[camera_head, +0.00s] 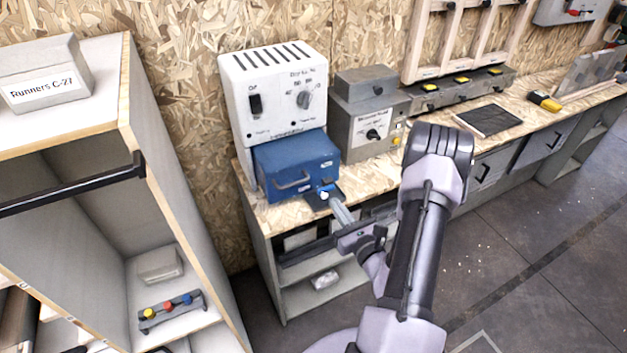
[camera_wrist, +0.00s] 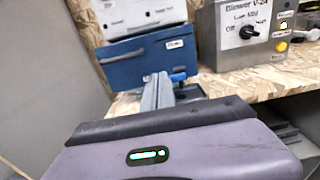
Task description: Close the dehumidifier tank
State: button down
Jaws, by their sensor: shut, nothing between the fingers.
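The dehumidifier (camera_head: 275,90) is a white box with a switch and a dial, standing on the wooden bench against the wall. Its blue tank (camera_head: 298,160) sits low at its front and sticks out, with the top face and front handle showing. The tank also shows in the wrist view (camera_wrist: 140,66), under the white body. My gripper (camera_head: 326,193) is shut and empty, at the lower right of the tank's front. In the wrist view, my gripper (camera_wrist: 158,82) points toward the tank's front. I cannot tell whether it touches the tank.
A grey blower box (camera_head: 372,128) stands just right of the tank. A black mat (camera_head: 489,119) and a yellow-black tool (camera_head: 544,101) lie farther right on the bench (camera_head: 258,213). A shelf unit (camera_head: 128,95) stands at the left. Floor at right is clear.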

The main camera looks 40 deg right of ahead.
aim_at(314, 175)
jog(key=b+x, duration=0.1)
jog(key=x, duration=0.9)
jog(key=shift+w+a, duration=0.1)
jog(key=shift+w, duration=0.25)
jog(key=shift+w, duration=0.1)
